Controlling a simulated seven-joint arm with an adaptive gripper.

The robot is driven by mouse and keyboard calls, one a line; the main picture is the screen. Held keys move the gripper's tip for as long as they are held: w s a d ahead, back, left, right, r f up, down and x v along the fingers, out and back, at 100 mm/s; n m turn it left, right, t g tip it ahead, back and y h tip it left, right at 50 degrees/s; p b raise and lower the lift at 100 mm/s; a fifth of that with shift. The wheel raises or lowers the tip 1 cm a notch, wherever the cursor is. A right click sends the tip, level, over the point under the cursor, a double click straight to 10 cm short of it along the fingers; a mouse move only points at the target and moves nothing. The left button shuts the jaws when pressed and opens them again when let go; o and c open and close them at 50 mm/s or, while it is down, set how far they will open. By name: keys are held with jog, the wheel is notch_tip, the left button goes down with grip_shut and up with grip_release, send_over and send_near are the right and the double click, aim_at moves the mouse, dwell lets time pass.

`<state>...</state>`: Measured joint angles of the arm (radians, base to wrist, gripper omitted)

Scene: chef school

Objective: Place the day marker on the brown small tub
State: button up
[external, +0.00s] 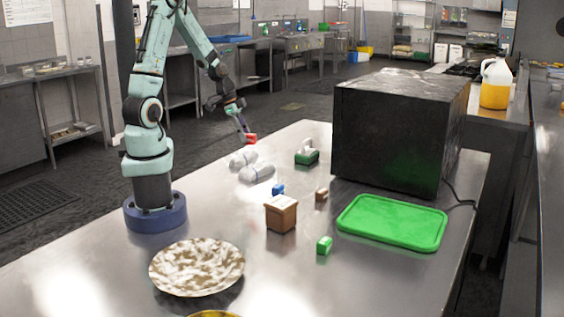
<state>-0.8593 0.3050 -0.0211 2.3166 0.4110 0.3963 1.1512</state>
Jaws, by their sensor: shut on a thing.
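My gripper (243,130) is shut on a small red block (251,139). It holds the block in the air near the table's far left edge, beyond the white bundles. The block looks like a day marker, but no lettering can be read on it. The brown small tub (281,216) is a box with a pale top, standing upright near the middle of the table. My gripper is behind it and to its left, well apart from it. Small blue (278,189), brown (321,195) and green (324,245) blocks stand around the tub.
White wrapped bundles (257,172) lie between my gripper and the tub. A green tub with a pale top (307,156) stands behind. A green tray (360,238) and a large black box (385,130) occupy the right. A mottled plate (197,267) lies at the front left.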

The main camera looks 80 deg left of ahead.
jog(key=s+d+r+m+g, duration=0.1)
jog(key=s+d+r+m, duration=0.1)
jog(key=d+m, duration=0.2)
jog(key=s+d+r+m+g+h, duration=0.1)
jog(key=s+d+r+m, duration=0.1)
jog(key=d, duration=0.7)
jog(key=s+d+r+m+g+h, duration=0.1)
jog(key=s+d+r+m+g, duration=0.1)
jog(key=d+m, duration=0.4)
jog(key=shift+s+d+r, duration=0.45)
jog(key=shift+s+d, duration=0.2)
jog(key=shift+s, duration=0.45)
jog(key=shift+d, duration=0.1)
send_over(281, 201)
jog(key=a, duration=0.1)
jog(key=f, duration=0.9)
jog(key=shift+s+a, duration=0.1)
jog(key=shift+s, duration=0.25)
jog(key=shift+w+f, duration=0.25)
jog(key=shift+f, duration=0.05)
jog(key=shift+w+f, duration=0.1)
jog(key=shift+f, duration=1.55)
